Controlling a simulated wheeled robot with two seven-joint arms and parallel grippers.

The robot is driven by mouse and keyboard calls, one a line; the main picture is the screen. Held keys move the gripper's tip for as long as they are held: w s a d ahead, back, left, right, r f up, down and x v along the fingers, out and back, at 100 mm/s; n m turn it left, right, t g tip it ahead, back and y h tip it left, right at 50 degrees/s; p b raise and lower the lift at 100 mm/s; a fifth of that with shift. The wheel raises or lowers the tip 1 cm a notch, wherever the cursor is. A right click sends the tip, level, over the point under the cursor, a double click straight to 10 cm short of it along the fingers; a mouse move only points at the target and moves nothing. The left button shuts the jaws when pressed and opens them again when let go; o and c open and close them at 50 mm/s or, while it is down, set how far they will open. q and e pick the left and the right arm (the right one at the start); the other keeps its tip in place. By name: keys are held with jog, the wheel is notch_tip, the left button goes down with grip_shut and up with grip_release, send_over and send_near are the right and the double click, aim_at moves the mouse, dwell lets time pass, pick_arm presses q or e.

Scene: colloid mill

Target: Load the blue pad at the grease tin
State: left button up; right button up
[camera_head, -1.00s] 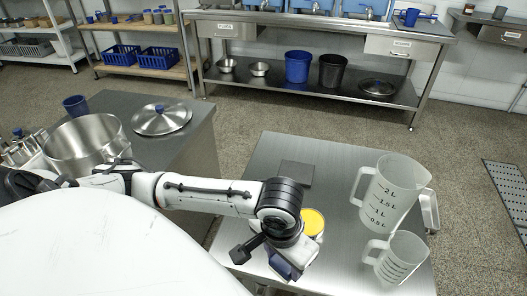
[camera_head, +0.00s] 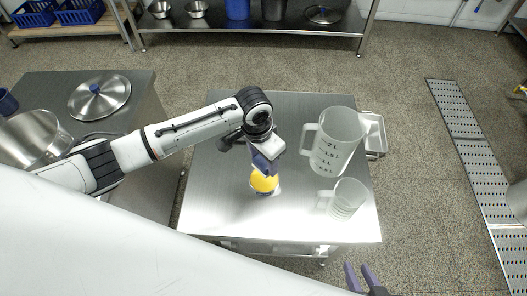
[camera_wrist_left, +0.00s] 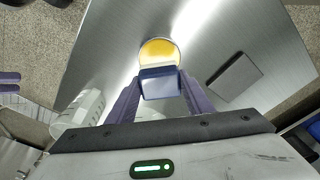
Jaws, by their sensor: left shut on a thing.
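The grease tin (camera_head: 265,187), round with yellow grease inside, stands open on the steel table (camera_head: 220,210). Its yellow grease also shows in the left wrist view (camera_wrist_left: 158,49). My left gripper (camera_head: 265,162) is shut on the blue pad (camera_wrist_left: 160,84), a dark blue block with a paler face, held between its purple fingers. The pad is at the tin and covers part of it in both views. I cannot tell whether pad and grease touch. My right gripper (camera_head: 362,277) shows at the bottom edge, its purple fingers apart and empty.
A large measuring jug (camera_head: 338,140) and a smaller one (camera_head: 343,199) stand right of the tin. A steel tray (camera_head: 375,135) is at the right edge. The table's front left is clear.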

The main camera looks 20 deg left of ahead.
aim_at(264, 168)
pick_arm(q)
jog(key=shift+w+f+b, duration=0.1)
jog(key=shift+f+b, duration=0.75)
jog(key=shift+f, duration=0.3)
notch_tip(264, 168, down, 4)
jog(key=b, duration=0.4)
jog(key=shift+r, duration=0.1)
jog(key=shift+f, duration=0.5)
jog(key=shift+p, duration=0.4)
dwell(1.9)
notch_tip(264, 168, up, 3)
jog(key=p, duration=0.3)
jog(key=shift+f, duration=0.15)
jog(key=shift+r+p, duration=1)
jog(key=shift+r, duration=1.15)
